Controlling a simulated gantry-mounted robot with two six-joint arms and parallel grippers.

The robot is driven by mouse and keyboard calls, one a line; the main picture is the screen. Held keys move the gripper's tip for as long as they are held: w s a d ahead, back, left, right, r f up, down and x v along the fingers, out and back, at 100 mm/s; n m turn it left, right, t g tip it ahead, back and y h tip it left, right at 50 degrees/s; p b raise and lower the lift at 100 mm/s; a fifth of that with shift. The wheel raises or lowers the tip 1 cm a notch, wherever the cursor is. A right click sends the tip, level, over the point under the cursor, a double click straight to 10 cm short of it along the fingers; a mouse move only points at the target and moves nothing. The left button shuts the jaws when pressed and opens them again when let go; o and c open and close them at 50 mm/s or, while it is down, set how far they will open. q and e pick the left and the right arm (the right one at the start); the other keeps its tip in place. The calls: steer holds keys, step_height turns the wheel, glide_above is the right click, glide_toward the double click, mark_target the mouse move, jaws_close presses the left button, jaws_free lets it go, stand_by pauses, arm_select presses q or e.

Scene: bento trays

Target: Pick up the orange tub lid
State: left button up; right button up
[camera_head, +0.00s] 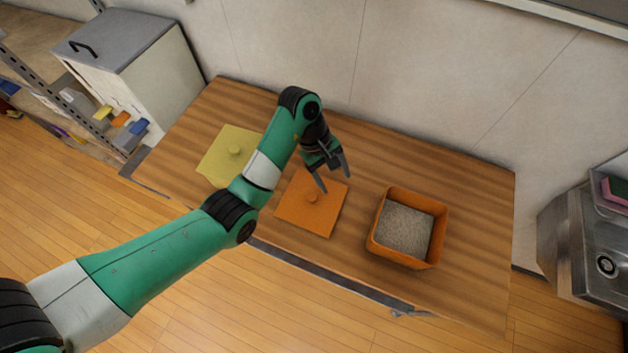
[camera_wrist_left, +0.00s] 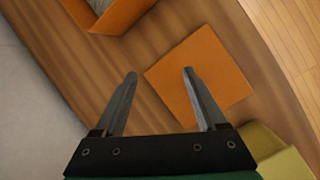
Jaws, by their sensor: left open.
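The orange tub lid (camera_head: 318,219) lies flat on the wooden table, a square with a small round knob in its middle. It also shows in the left wrist view (camera_wrist_left: 222,75), where one finger covers part of it and hides the knob. My left gripper (camera_head: 334,181) is open and empty above the lid's far edge. In the left wrist view the fingers (camera_wrist_left: 160,75) are spread apart, one over the lid and one over bare table. My right gripper is not in view.
An orange tub (camera_head: 440,222) filled with grey grains stands right of the lid. A yellow lid (camera_head: 221,160) with a knob lies to the left, partly behind my arm. The right part of the table (camera_head: 480,200) is clear. A wall runs along the back.

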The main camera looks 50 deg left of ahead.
arm_select(q)
steer(key=s+a+n+g+p, duration=0.2)
steer(key=s+a+p, duration=0.15)
steer(key=a, duration=0.45)
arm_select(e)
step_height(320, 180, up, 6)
arm_select(q)
steer(key=b, duration=0.6)
glide_above(312, 197)
steer(key=a, duration=0.3)
steer(key=shift+y, duration=0.3)
steer(key=x, duration=0.2)
steer(key=a+x, duration=0.1)
steer(key=x, duration=0.2)
steer(key=shift+f, duration=0.35)
steer(key=shift+t, duration=0.3)
steer(key=shift+d+b+x, duration=0.15)
steer(key=shift+b+x, duration=0.7)
steer(key=shift+x, duration=0.5)
steer(key=shift+d+b+x, duration=0.15)
steer(key=shift+b+x, duration=0.65)
steer(key=shift+x, duration=0.6)
steer(key=shift+w+r, duration=0.1)
steer(key=shift+r, duration=0.1)
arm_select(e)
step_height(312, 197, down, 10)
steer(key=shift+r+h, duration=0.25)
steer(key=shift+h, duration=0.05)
arm_select(q)
jaws_close()
